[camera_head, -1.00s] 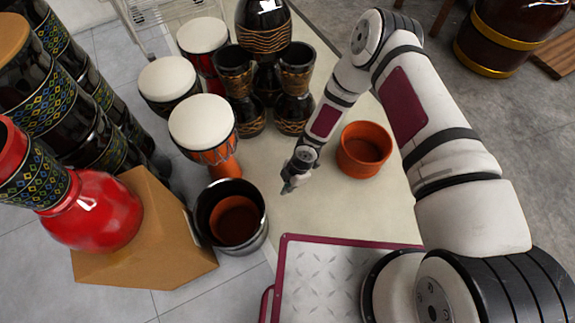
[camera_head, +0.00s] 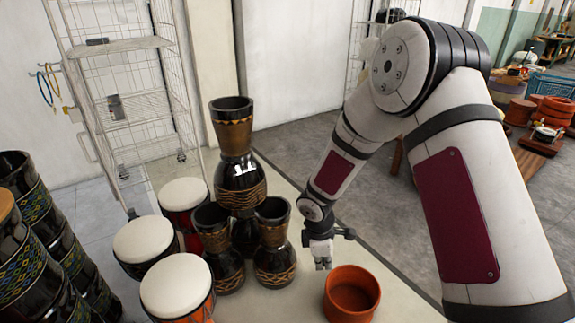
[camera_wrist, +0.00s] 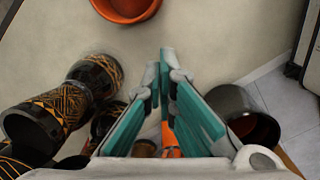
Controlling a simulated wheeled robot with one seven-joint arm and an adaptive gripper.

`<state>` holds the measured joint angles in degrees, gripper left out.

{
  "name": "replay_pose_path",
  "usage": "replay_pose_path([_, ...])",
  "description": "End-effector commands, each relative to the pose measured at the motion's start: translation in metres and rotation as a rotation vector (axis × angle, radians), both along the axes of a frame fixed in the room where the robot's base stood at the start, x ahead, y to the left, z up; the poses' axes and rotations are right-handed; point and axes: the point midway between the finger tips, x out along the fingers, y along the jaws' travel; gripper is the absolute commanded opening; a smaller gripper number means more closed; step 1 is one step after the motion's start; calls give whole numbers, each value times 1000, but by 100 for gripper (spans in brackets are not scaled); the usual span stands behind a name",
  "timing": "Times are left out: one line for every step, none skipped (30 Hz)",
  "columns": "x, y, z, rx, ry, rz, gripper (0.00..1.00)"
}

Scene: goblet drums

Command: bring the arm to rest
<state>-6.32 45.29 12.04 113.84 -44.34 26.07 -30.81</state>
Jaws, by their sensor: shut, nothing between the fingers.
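My gripper (camera_head: 322,262) hangs over the pale table (camera_head: 405,300), beside and behind the orange pot in the head view. Its teal fingers (camera_wrist: 167,62) also show in the wrist view, shut with nothing held. My arm reaches in from the right, bent at a high elbow, with its forearm slanting down. The open orange pot (camera_head: 351,296) stands on the table just in front of the gripper; its edge shows at the top of the wrist view (camera_wrist: 127,12).
Black goblet drums (camera_head: 238,185) with gold patterns are grouped left of my gripper, one raised above the others. White-topped drums (camera_head: 178,290) stand further left. A dark pot (camera_wrist: 232,104) shows right of the fingers. A wire rack (camera_head: 125,60) stands behind. Table right of the orange pot is bare.

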Motion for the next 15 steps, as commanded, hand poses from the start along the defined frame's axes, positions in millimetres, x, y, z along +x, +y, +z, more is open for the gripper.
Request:
replay_pose_path([1, -11, 27, -19, -24, -57, 0])
replay_pose_path([-1, -18, 41, -29, -34, -94, 0])
replay_pose_path([-4, -27, 60, -44, -47, -142, 0])
replay_pose_path([-7, -33, 74, -52, -56, -178, 0])
replay_pose_path([-10, -39, 87, -59, -65, -216, 0])
replay_pose_path([-15, -47, 104, -70, -76, -265, 0])
replay_pose_path([-20, -53, 117, -77, -84, -305, 0])
replay_pose_path([-25, -58, 130, -83, -93, -341, 0])
replay_pose_path([-33, -65, 146, -88, -103, -392, 0])
replay_pose_path([-40, -70, 158, -93, -109, -430, 0])
replay_pose_path([-46, -75, 169, -96, -118, -468, 0])
replay_pose_path([-56, -80, 184, -99, -127, -518, 0])
replay_pose_path([-63, -85, 195, -100, -133, -557, 0])
replay_pose_path([-72, -89, 205, -101, -139, -596, 0])
replay_pose_path([-83, -94, 218, -100, -146, -646, 0])
